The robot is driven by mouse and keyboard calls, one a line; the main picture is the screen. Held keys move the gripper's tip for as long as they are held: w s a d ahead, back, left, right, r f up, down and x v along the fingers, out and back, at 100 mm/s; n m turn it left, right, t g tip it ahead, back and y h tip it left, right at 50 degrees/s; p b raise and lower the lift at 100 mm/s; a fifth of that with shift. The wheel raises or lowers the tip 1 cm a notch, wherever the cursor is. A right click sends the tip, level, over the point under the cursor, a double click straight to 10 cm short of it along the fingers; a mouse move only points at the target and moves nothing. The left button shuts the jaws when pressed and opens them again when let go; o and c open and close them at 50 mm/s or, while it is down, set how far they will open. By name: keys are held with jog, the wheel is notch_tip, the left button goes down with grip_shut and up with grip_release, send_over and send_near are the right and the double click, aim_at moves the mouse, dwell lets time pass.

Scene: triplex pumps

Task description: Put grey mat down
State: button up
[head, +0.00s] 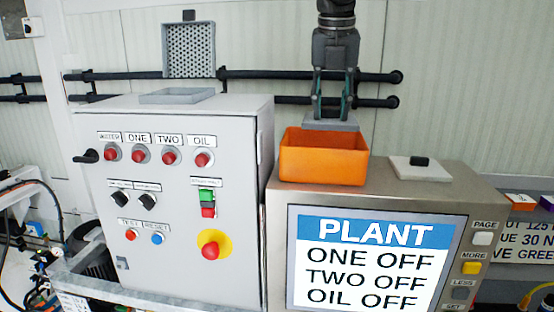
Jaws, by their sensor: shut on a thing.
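My gripper (331,116) points down in the upper middle of the head view, its fingers shut on the grey mat (330,124). The mat shows as a thin, flat grey slab, roughly level, at the far rim of the orange bin (322,162). The mat's lower part is partly hidden by the bin's rim. I cannot tell whether the mat is above the bin or just behind it, or whether it touches anything. The bin sits on top of the display housing (400,200).
A grey shallow tray (177,96) lies on the control cabinet (170,240) at left. A white plate with a black knob (420,161) lies right of the bin. Black pipes (270,87) and a perforated grey panel (189,48) are at the wall behind.

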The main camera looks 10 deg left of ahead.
aim_at(323, 119)
jog(key=shift+w+a+f, duration=0.1)
jog(key=shift+w+a, duration=0.1)
jog(key=shift+w, duration=0.05)
jog(key=f, duration=0.2)
jog(key=f+p, duration=0.1)
jog(key=a+f+p, duration=0.1)
jog(key=f, duration=0.1)
jog(key=shift+f, duration=0.35)
jog(key=f, duration=0.1)
jog(key=f+p, duration=0.1)
jog(key=shift+s+d+f+p, duration=0.2)
jog(key=shift+s+f+p, duration=0.1)
jog(key=shift+f, duration=0.1)
jog(key=shift+w+a+f, duration=0.15)
jog(key=shift+w+f, duration=0.05)
jog(key=shift+f, duration=0.3)
jog(key=shift+s+f, duration=0.1)
jog(key=shift+f, duration=0.05)
jog(key=o, duration=0.9)
jog(key=shift+o, duration=0.2)
